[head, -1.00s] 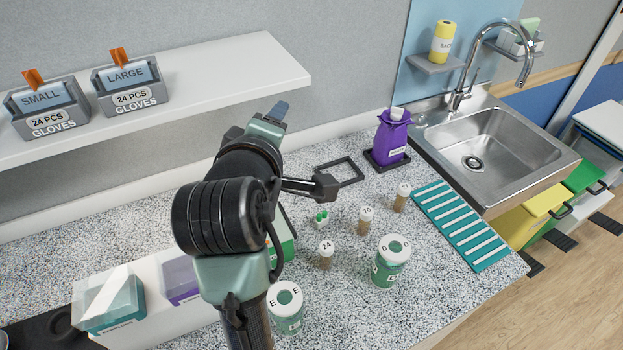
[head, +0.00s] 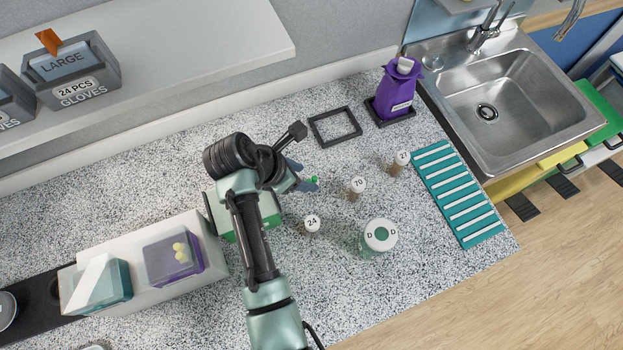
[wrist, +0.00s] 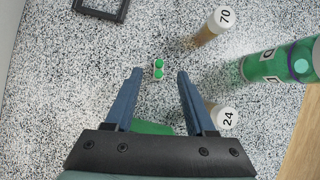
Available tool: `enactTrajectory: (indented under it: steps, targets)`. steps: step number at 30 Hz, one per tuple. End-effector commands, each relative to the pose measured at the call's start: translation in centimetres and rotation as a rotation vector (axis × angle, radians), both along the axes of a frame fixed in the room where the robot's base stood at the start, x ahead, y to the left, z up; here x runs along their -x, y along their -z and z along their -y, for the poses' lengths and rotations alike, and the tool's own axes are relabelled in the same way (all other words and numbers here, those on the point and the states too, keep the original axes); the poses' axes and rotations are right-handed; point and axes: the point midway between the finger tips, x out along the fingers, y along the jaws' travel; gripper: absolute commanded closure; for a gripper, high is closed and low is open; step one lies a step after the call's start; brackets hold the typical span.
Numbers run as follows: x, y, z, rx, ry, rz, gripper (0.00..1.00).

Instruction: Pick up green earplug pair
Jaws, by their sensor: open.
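In the head view the green earplug pair (head: 315,180) shows only in part beside my fingers. My gripper (wrist: 160,72) is open and empty, with its two blue fingers apart and pointing toward the pair. In the head view my gripper (head: 312,184) is low over the counter, and my wrist hides part of it.
Bottles marked 70 (wrist: 221,18) and 24 (wrist: 223,117) stand close to the right finger. A green box (head: 268,212) stands under my arm. An empty black frame (head: 335,126) lies behind.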

Motion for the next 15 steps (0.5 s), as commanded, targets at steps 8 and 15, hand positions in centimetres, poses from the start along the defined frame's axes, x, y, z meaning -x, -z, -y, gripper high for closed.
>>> enactTrajectory:
  steps: [8, 15]
  targets:
    - [-0.5, 2.0, 0.7, 0.0, 0.001, -0.001, 0.45]
    - [-1.2, 4.7, 1.7, -0.001, 0.002, 0.002, 0.45]
